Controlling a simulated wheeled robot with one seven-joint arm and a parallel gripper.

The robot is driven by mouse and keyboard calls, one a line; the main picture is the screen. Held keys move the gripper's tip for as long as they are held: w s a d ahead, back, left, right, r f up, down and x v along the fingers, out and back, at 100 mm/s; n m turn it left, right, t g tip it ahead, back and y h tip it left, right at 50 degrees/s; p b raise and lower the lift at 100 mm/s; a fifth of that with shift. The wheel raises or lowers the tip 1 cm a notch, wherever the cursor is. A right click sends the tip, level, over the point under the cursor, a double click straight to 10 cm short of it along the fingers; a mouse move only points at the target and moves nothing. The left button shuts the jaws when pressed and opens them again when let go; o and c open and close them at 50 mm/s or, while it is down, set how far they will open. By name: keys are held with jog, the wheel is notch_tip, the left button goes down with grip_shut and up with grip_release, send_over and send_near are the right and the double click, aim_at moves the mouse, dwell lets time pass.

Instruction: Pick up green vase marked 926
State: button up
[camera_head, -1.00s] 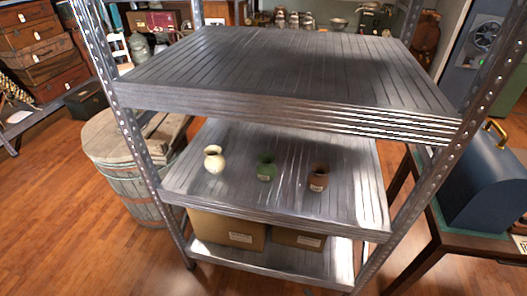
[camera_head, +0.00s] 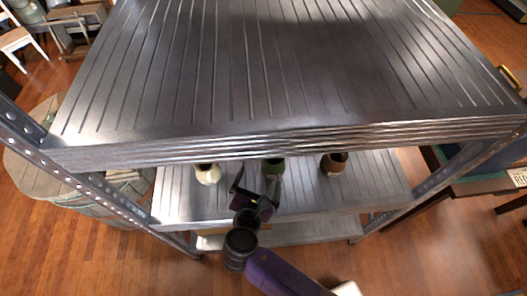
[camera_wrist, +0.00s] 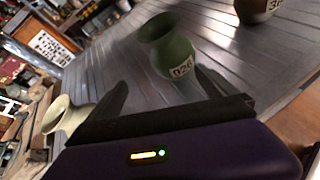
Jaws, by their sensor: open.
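The green vase (camera_head: 273,167) stands on the middle shelf, between a cream vase (camera_head: 207,173) and a brown vase (camera_head: 333,164). In the head view its top is partly hidden by the upper shelf's edge. My gripper (camera_head: 257,186) is open and empty at the front of the middle shelf, just short of the green vase. In the wrist view the vase is beyond the fingertips (camera_wrist: 161,82), with nothing between the fingers.
The thick upper shelf (camera_head: 290,75) hangs close above the vases. A metal post (camera_head: 80,182) stands at the left. In the wrist view the cream vase (camera_wrist: 57,113) is at the left and the brown vase (camera_wrist: 254,9) at the upper right.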

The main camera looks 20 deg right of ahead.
aim_at(273, 166)
jog(key=shift+s+d+n+h, duration=0.15)
jog(key=shift+d+n+h, duration=0.25)
jog(key=shift+d, duration=0.2)
jog(key=shift+s+d+r+n+g+h, duration=0.15)
jog(key=shift+s+d+n+g+h, duration=0.15)
jog(key=shift+s+d+g, duration=0.15)
jog(key=shift+w+r+p+x, duration=0.1)
jog(key=shift+r+p+x, duration=0.05)
jog(key=shift+x, duration=1.85)
jog(key=shift+w+r+p+x, duration=0.15)
jog(key=shift+x, duration=1.85)
jog(key=shift+s, duration=0.1)
jog(key=c, duration=1.7)
